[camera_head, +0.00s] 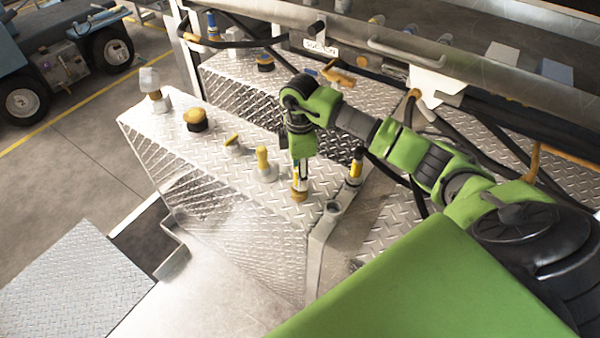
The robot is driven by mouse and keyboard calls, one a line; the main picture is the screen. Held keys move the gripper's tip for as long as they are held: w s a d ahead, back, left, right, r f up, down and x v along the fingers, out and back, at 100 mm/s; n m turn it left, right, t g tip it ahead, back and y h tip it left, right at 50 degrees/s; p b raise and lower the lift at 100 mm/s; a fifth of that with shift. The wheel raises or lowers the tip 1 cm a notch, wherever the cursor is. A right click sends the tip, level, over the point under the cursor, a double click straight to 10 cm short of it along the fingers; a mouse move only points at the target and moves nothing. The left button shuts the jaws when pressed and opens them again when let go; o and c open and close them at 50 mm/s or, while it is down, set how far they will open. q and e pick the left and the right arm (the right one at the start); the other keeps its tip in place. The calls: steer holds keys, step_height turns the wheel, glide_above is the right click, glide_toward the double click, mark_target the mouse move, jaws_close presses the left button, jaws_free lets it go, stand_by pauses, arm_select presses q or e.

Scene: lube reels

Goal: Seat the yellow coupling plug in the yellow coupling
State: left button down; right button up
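My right arm comes in from the right, and its gripper (300,184) points down over the near right end of the metal tread-plate box. A yellow strip shows at its fingers, but I cannot tell whether it is a held plug or whether the fingers are closed. A brassy yellow round fitting (299,195) stands on the box directly under the fingertips; any gap is too small to see. A yellow-and-black upright piece (355,167) stands just right of the gripper. Which piece is the coupling and which the plug is unclear. My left gripper is out of view.
Black hoses and a metal rail (455,62) lie behind. Open floor is at left.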

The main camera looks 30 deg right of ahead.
steer(key=shift+r+b, duration=0.3)
steer(key=shift+r, duration=0.1)
step_height(320, 180, up, 10)
steer(key=b, duration=0.2)
steer(key=shift+b, duration=0.35)
steer(key=shift+r, duration=0.75)
